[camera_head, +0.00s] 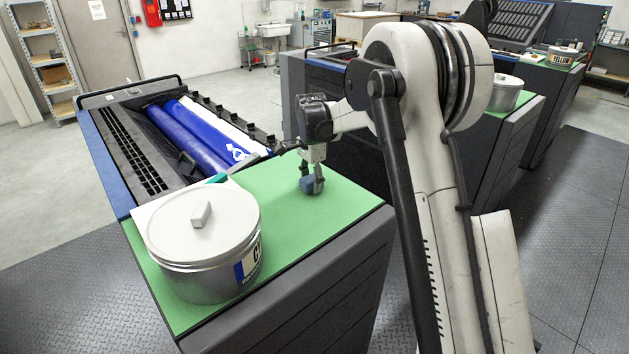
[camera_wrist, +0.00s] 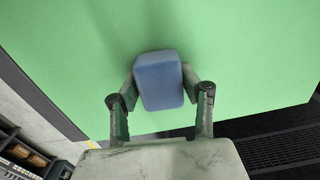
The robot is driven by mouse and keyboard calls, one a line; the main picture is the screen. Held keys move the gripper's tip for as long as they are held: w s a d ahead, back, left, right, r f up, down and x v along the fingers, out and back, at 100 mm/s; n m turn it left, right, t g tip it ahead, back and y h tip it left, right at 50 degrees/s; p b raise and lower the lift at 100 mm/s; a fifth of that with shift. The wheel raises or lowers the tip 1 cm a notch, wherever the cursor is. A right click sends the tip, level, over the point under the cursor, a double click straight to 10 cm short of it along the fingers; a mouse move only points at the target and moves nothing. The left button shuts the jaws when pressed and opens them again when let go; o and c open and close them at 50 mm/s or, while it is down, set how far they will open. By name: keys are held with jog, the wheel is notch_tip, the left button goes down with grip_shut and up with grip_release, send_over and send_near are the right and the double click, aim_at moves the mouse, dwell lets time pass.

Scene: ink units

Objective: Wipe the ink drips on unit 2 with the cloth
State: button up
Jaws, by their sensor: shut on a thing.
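My gripper (camera_head: 312,177) is shut on a folded blue cloth (camera_head: 310,187), just above or touching the green mat (camera_head: 290,210) of the nearest printing unit (camera_head: 320,290); I cannot tell which. In the wrist view, the cloth (camera_wrist: 158,72) is a rounded blue block between both fingers of my gripper (camera_wrist: 161,84), over the plain green surface (camera_wrist: 240,50). This unit has an open trough with a blue roller (camera_head: 187,140). No unit number is readable, and I cannot make out any ink drips on the mat.
A large lidded metal can (camera_head: 203,270) with a partly visible label stands on the mat's front left. The mat between can and gripper is free. Another unit (camera_head: 305,90) stands behind. A can marked yellow (camera_head: 562,57) stands on a farther unit.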

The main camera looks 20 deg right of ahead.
jog(key=shift+w+a+p, duration=0.25)
jog(key=shift+w, duration=0.3)
jog(key=shift+w+a+p, duration=0.2)
jog(key=shift+w+a, duration=0.05)
jog(key=shift+w, duration=0.25)
jog(key=shift+s+d+f+b, duration=0.1)
jog(key=shift+s+d+b, duration=0.2)
jog(key=shift+s, duration=0.35)
jog(key=shift+s+d+b, duration=0.2)
jog(key=shift+s+d, duration=0.1)
jog(key=shift+s, duration=0.35)
jog(key=shift+s+d, duration=0.3)
jog(key=shift+s, duration=0.35)
jog(key=shift+w+r+p, duration=0.1)
jog(key=shift+r+p, duration=1.25)
jog(key=shift+r, duration=2.8)
